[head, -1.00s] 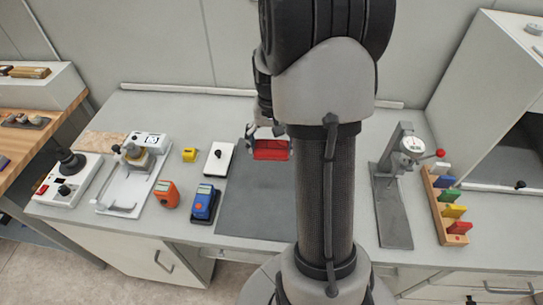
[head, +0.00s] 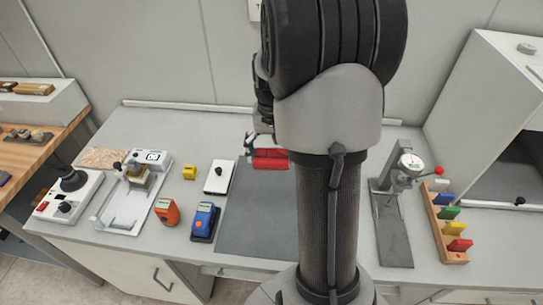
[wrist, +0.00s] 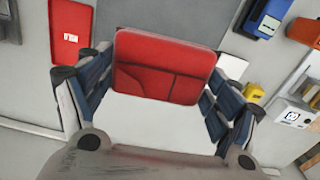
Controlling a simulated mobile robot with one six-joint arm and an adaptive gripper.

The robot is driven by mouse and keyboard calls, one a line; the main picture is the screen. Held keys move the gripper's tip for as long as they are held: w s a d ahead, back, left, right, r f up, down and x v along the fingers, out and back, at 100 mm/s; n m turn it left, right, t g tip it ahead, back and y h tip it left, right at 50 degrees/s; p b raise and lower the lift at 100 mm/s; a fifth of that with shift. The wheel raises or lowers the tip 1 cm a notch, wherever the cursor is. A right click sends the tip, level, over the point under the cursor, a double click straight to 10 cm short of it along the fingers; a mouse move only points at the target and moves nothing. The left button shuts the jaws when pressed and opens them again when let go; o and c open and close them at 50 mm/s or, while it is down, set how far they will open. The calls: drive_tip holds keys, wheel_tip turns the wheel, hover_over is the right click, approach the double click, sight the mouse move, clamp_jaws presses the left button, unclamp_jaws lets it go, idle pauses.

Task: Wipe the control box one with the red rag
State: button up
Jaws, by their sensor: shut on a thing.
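My gripper (head: 259,143) is shut on a red padded piece (head: 270,159), which I take as the red rag, above the back of the grey mat. In the wrist view the gripper (wrist: 157,75) has its fingers on both sides of this red piece (wrist: 165,65); a plain white area lies between the fingers below it. A white box (head: 70,195) with black knobs and a red switch stands at the far left of the bench, well apart from the gripper. I cannot tell for sure whether it is control box one.
Left of the grey mat (head: 255,225) are a white knobbed plate (head: 218,176), a yellow block (head: 189,172), an orange meter (head: 167,211), a blue meter (head: 204,221) and a white fixture (head: 122,208). A gauge stand (head: 392,220) and coloured block rack (head: 440,220) stand right.

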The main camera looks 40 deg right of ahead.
sight(271, 200)
drive_tip(key=shift+f, duration=0.1)
wheel_tip(271, 200, down, 20)
drive_tip(key=b, duration=0.4)
drive_tip(key=shift+r+b, duration=0.25)
drive_tip(key=shift+b, duration=0.05)
drive_tip(key=shift+f, duration=0.15)
drive_tip(key=o, duration=0.9)
drive_tip(key=shift+c, duration=0.2)
